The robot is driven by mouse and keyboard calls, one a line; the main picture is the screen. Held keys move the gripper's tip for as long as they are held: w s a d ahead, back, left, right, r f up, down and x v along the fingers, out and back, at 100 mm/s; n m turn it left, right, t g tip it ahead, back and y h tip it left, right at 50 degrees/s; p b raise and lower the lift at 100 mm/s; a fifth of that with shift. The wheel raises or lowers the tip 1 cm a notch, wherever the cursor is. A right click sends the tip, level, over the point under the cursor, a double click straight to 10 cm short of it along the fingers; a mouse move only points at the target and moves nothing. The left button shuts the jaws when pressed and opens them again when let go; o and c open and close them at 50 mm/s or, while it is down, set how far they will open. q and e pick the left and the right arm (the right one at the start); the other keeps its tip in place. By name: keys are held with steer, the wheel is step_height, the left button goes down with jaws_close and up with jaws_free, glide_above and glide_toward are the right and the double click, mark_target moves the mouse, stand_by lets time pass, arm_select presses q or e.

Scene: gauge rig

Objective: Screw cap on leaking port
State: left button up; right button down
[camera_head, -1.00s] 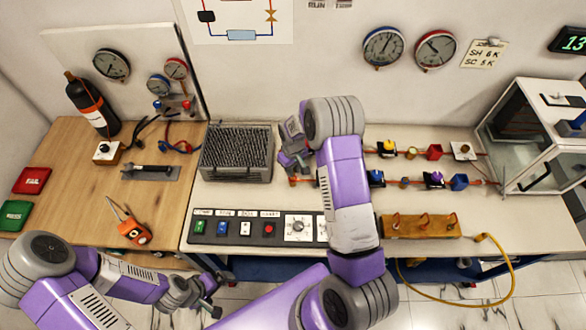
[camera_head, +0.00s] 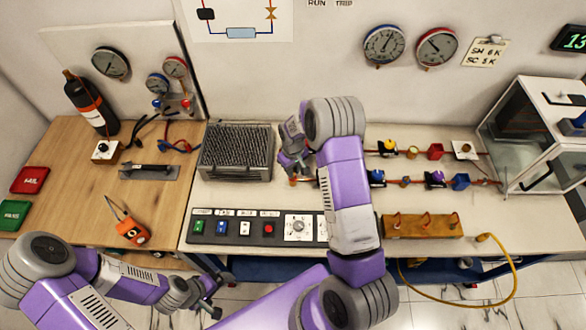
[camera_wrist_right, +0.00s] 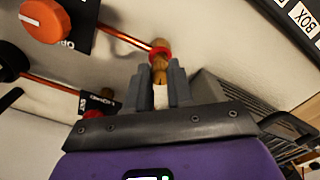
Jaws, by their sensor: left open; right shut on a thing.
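My right gripper (camera_wrist_right: 160,90) is shut on a small brass-coloured piece (camera_wrist_right: 159,73), which looks like the cap. In the right wrist view the piece lines up with a red-ringed port (camera_wrist_right: 160,47) at the end of a copper-red pipe (camera_wrist_right: 125,36) and seems to touch it. I cannot tell whether the threads are engaged. In the head view my right gripper (camera_head: 291,168) is low over the bench, beside the orange pipe end (camera_head: 293,181), and my forearm hides part of the pipe run. My left gripper (camera_head: 213,300) is open and empty, in front of the bench.
A finned grey block (camera_head: 236,152) stands just left of my right gripper. A button panel (camera_head: 257,228) lies in front. Valves and fittings, including a blue one (camera_head: 459,182), line the pipes at right. A wooden block (camera_head: 420,226) sits at the front edge.

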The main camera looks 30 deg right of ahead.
steer(key=shift+f+b, duration=0.55)
steer(key=shift+f, duration=0.15)
steer(key=shift+f, duration=0.2)
stand_by(0.8)
steer(key=m+b, duration=0.1)
steer(key=m, duration=0.2)
steer(key=shift+m, duration=1.1)
steer(key=m, duration=0.3)
steer(key=shift+m, duration=1.1)
steer(key=shift+d, duration=0.1)
